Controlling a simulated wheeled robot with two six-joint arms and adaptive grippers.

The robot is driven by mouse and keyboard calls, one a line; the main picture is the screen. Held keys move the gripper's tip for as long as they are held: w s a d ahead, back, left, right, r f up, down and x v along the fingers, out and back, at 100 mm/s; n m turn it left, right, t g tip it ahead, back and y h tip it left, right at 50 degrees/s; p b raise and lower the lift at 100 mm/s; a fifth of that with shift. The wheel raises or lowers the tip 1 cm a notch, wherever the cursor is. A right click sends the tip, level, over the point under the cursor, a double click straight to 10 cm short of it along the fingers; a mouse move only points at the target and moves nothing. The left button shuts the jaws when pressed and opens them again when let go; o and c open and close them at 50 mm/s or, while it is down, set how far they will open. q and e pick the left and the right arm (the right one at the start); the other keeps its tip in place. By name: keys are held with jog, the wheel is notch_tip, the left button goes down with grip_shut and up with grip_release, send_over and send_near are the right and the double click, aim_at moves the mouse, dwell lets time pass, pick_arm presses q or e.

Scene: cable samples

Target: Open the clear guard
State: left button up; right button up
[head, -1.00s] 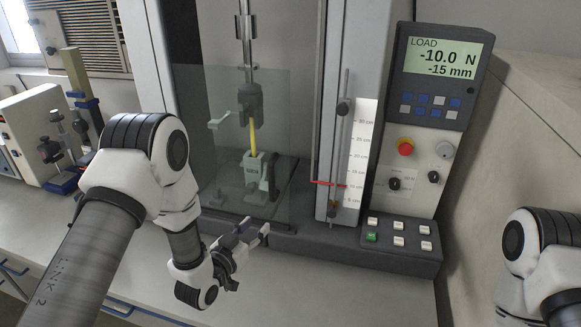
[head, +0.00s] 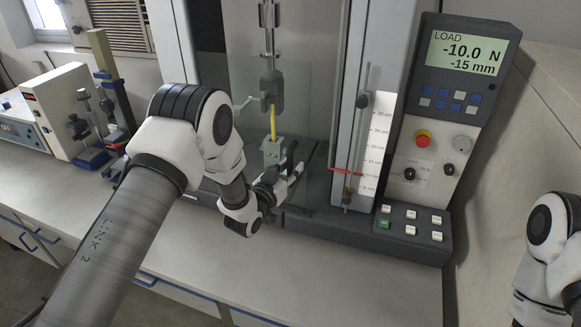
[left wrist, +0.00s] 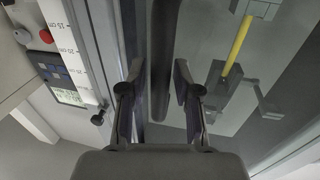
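The clear guard (head: 292,95) is a tinted see-through panel in front of the test machine's clamps, and it appears closed. Behind it a yellow sample (head: 272,118) runs upright between the upper clamp (head: 271,88) and lower clamp (head: 273,151); the sample also shows in the left wrist view (left wrist: 237,45). My left gripper (head: 293,168) is at the guard's lower right. In the left wrist view its fingers (left wrist: 157,75) are apart, with a dark upright bar (left wrist: 164,50), seemingly the guard's handle, between them. Contact is unclear. My right gripper is out of view.
A scale column (head: 367,150) and a control panel (head: 430,140) with a red button (head: 423,138) stand right of the guard. The display (head: 466,54) reads -10.0 N, -15 mm. The bench front (head: 330,275) is clear. Other instruments (head: 75,110) stand left.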

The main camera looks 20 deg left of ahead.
aim_at(258, 152)
pick_arm(q)
grip_shut()
jog(key=shift+a, duration=0.1)
jog(key=a+b, duration=0.1)
jog(key=a, duration=0.5)
jog(key=a+b, duration=0.2)
jog(key=a, duration=0.4)
jog(key=shift+w, duration=0.2)
jog(key=a+b, duration=0.3)
jog(key=a, duration=1.6)
jog(key=shift+w+a, duration=0.35)
jog(key=shift+a, duration=0.05)
jog(key=shift+r, duration=0.1)
jog(key=o, duration=0.5)
grip_release()
jog(key=shift+o, duration=0.2)
